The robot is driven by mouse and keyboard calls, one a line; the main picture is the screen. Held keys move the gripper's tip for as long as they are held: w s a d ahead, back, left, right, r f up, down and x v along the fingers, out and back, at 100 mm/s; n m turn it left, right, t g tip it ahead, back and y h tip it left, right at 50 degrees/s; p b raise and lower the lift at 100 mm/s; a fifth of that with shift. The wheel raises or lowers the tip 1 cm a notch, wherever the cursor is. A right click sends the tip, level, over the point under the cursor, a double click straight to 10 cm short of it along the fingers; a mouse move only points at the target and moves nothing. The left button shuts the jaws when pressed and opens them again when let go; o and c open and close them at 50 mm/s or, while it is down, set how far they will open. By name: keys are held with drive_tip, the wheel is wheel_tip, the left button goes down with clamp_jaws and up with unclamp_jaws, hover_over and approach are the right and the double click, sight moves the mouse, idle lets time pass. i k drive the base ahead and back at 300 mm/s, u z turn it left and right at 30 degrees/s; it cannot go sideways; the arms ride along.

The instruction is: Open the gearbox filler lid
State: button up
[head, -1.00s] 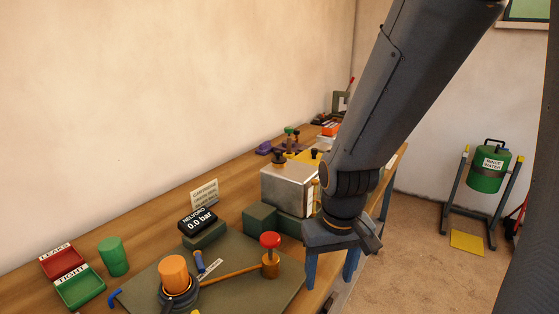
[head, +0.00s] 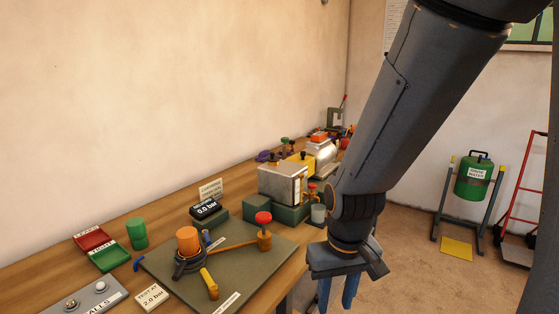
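A silver metal box (head: 283,184) stands on a dark green base on the bench, left of my gripper; it looks like the gearbox. A dark knob (head: 273,158) sits on its top, which may be the filler lid; I cannot tell if it is open. Brass fittings are on the box's right side. My gripper (head: 338,290) points down near the bench's right edge, in front of the box and apart from it. Its two blue fingers are spread, with nothing seen between them; the tips are near the frame's bottom.
On the bench (head: 170,205) a green plate (head: 265,278) carries an orange cylinder (head: 188,240) and a red-capped post (head: 264,228). A grey cup (head: 318,214) stands between box and arm.

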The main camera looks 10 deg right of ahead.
sight(271, 159)
drive_tip(key=u, duration=0.2)
drive_tip(key=k, duration=0.25)
drive_tip(key=z, duration=0.65)
drive_tip(key=i, duration=0.85)
drive_tip(key=u, duration=1.3)
